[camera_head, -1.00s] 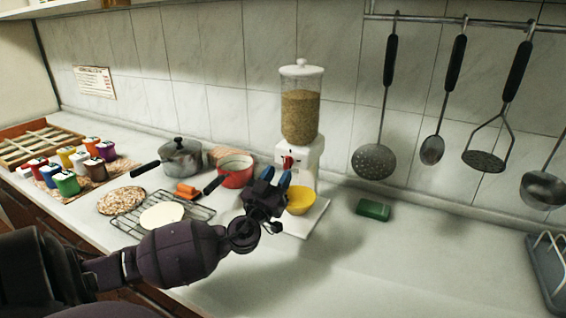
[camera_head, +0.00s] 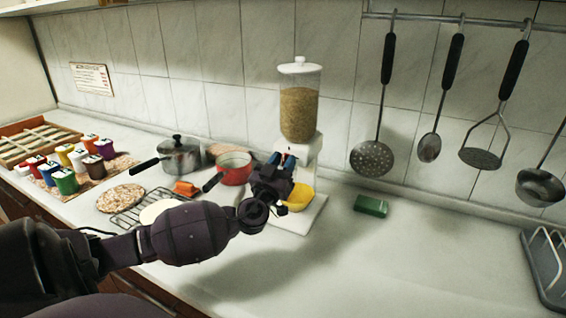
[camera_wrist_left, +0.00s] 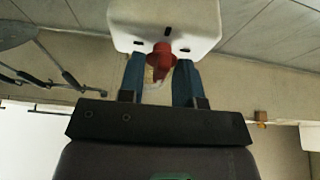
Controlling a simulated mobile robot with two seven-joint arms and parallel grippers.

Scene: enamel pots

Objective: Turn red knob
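The red knob (camera_wrist_left: 162,52) sits on the white front of the grain dispenser (camera_head: 299,112). In the head view my left gripper (camera_head: 282,160) is in front of the dispenser and mostly hides the knob. In the left wrist view the two blue fingers of my left gripper (camera_wrist_left: 160,78) stand apart, one on each side of the knob. The fingers look open, with the knob's lower part between their tips; whether they touch it is hard to tell. My right gripper is not in view.
A yellow bowl (camera_head: 300,198) stands under the dispenser, partly hidden by my gripper. A red pan (camera_head: 234,168) and a grey pot (camera_head: 180,157) stand to the left. A green sponge (camera_head: 371,206) lies to the right, with free counter in front of it.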

